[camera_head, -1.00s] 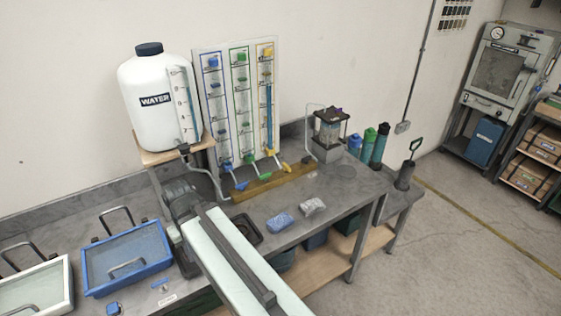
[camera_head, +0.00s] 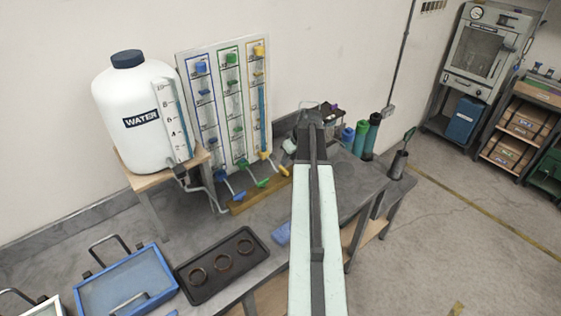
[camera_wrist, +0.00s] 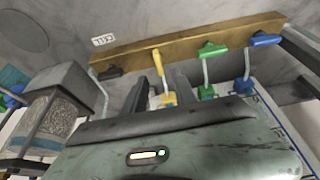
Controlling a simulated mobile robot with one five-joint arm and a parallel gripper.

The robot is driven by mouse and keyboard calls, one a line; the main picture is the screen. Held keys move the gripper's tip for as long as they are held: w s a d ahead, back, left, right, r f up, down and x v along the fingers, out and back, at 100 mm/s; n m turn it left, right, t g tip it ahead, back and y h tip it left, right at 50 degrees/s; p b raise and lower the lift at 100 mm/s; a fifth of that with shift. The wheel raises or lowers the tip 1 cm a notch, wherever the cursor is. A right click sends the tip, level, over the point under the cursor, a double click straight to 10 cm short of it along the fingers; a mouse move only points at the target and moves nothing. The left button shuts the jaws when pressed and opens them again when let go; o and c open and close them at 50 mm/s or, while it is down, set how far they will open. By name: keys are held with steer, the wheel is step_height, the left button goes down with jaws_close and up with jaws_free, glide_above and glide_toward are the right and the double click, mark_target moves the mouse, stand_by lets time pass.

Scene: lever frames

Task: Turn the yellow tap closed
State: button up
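The yellow tap (camera_head: 281,169) is at the foot of the upright panel (camera_head: 222,55), right of the green tap (camera_head: 261,183) and blue tap (camera_head: 233,197). In the wrist view, the yellow tap's handle (camera_wrist: 159,64) points up the picture, toward the wooden strip. My gripper (camera_wrist: 160,85) is open, its two dark fingers apart. The tap appears between them in the picture; I cannot tell whether they touch it. The green tap (camera_wrist: 208,52) and blue tap (camera_wrist: 263,39) lie right of the fingers. In the head view my arm hides the fingertips.
A wooden strip (camera_head: 240,207) runs along the taps. A white water tank (camera_head: 135,110) stands left of the panel. A black tray (camera_head: 190,292) and blue tray (camera_head: 150,258) lie at the front left. Bottles (camera_head: 371,135) stand right of my arm.

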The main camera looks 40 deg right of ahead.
mark_target(284, 169)
steer(key=b+x, duration=0.7)
steer(key=x, duration=0.1)
steer(key=shift+d, duration=0.1)
steer(key=shift+r, duration=0.1)
steer(key=shift+c, duration=0.3)
